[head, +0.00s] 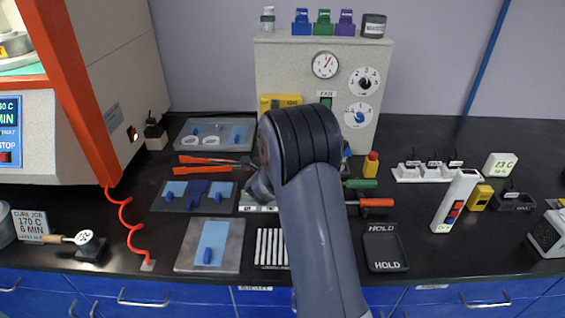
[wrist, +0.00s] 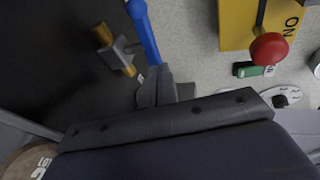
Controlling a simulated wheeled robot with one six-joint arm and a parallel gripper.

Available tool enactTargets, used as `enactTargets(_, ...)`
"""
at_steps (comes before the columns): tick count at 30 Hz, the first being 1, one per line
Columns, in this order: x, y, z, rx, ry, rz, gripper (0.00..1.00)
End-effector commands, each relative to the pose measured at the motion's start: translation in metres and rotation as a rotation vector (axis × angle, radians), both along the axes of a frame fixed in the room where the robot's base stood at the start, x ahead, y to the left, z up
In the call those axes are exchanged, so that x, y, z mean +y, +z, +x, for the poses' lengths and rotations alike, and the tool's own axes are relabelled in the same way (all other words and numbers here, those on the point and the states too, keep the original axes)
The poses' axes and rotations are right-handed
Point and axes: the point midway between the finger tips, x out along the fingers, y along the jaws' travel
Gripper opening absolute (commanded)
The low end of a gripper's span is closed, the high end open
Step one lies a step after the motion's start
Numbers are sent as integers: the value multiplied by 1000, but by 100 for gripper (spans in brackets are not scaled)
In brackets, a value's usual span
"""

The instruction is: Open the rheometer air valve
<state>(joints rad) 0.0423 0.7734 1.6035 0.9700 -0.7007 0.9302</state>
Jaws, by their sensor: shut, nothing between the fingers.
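The air valve (wrist: 118,52) shows in the wrist view at upper left, a grey body with brass ends. A blue lever handle (wrist: 145,32) runs beside it, from the top edge down towards my gripper. My gripper (wrist: 158,84) is shut and empty, with its dark fingers at the lower end of the blue lever. I cannot tell whether they touch it. In the head view my arm hides the fingers and most of the valve area.
A yellow box (wrist: 237,22) marked ON, with a red knob (wrist: 270,49), is close right of the lever. A grey panel (head: 290,62) with gauge (head: 325,64) and dials stands behind my arm. Trays and tools crowd the bench; a black HOLD tray (head: 385,263) lies front right.

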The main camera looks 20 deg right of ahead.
Motion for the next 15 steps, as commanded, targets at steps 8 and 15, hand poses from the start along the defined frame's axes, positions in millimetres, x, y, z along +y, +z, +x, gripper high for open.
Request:
enactTargets(8,-9,-6,5,-6,90,3,0)
enactTargets(15,-15,-3,7,0,127,-1,0)
